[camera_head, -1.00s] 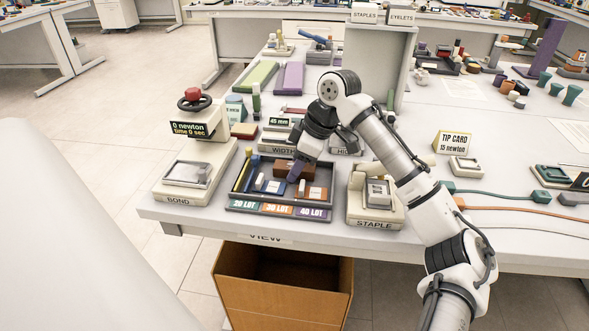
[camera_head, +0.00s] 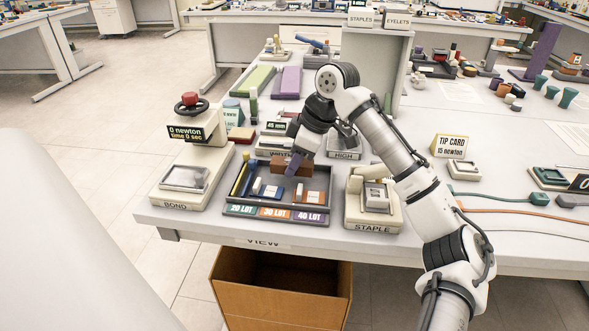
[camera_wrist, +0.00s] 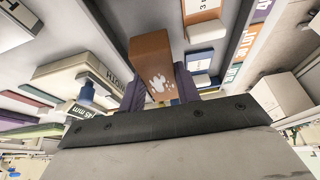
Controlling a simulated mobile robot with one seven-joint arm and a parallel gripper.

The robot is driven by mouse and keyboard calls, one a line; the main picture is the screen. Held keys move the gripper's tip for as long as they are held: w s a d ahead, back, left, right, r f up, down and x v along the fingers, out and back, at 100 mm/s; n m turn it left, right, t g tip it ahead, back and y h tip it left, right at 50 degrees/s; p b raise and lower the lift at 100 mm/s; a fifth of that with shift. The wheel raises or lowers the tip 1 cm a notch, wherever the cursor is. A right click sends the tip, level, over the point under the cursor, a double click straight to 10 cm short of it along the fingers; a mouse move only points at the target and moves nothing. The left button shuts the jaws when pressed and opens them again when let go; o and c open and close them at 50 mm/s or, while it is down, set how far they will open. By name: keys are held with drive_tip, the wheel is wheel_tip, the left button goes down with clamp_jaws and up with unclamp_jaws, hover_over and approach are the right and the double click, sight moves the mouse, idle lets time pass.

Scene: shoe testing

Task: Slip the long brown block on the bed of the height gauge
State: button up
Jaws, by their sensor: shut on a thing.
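The long brown block (camera_head: 284,168) is in my gripper (camera_head: 293,166), above the back part of the tray in the head view. In the wrist view the block (camera_wrist: 152,68) shows a white paw mark and sits between the purple fingers of my gripper (camera_wrist: 160,88), which is shut on it. The height gauge, labelled HIGH (camera_head: 344,155), stands behind the tray, to the right of my gripper. My arm hides much of this gauge, and its bed is not clear to see.
The dark tray (camera_head: 232,208) holds several blocks above lot labels. The WIDTH gauge (camera_head: 281,154) is just left of the height gauge. The staple device (camera_head: 373,222) stands right of the tray, the bond press (camera_head: 182,190) left. A grey panel (camera_head: 372,65) rises behind.

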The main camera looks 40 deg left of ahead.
wheel_tip(320, 180, up, 26)
drive_tip(key=p, duration=0.1)
drive_tip(key=shift+p, duration=0.4)
drive_tip(key=shift+r, duration=0.1)
